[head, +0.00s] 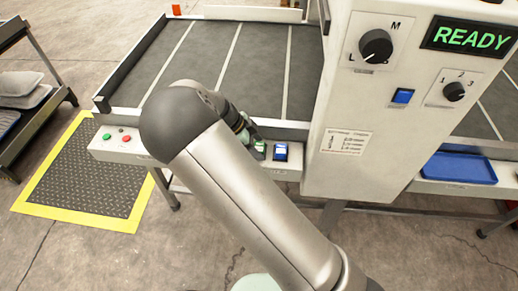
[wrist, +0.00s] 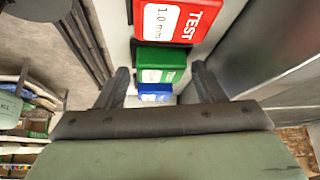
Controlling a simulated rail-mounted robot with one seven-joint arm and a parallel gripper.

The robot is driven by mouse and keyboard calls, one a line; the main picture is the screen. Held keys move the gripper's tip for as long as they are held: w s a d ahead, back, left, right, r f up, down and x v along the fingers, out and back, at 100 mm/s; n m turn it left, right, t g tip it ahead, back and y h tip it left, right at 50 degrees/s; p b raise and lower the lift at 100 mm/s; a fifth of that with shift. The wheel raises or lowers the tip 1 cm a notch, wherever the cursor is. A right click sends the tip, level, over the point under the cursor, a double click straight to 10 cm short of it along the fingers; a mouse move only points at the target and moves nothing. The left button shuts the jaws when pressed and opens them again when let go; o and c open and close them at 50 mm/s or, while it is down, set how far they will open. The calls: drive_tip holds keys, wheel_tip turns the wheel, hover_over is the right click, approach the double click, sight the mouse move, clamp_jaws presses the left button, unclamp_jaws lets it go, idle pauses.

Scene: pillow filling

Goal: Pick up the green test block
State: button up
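The green test block (wrist: 160,62) lies between a red block (wrist: 172,18) marked "TEST 1.0 mm" and a blue block (wrist: 155,92) in the wrist view. My gripper (wrist: 161,72) is open, with one finger to the left and one to the right of the green block. Gaps show between the block and both fingers, and I cannot tell how far above it they are. In the head view my arm hides most of the gripper and the red block. The blue block (head: 281,151) shows there on the machine's front ledge.
The white control panel (head: 352,130) with dials and a "READY" display (head: 468,37) stands just right of the blocks. A grey conveyor bed (head: 225,65) lies behind them. Push buttons (head: 127,139) sit on the ledge at left. A blue tray (head: 458,167) is at the right.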

drive_tip(key=c, duration=0.7)
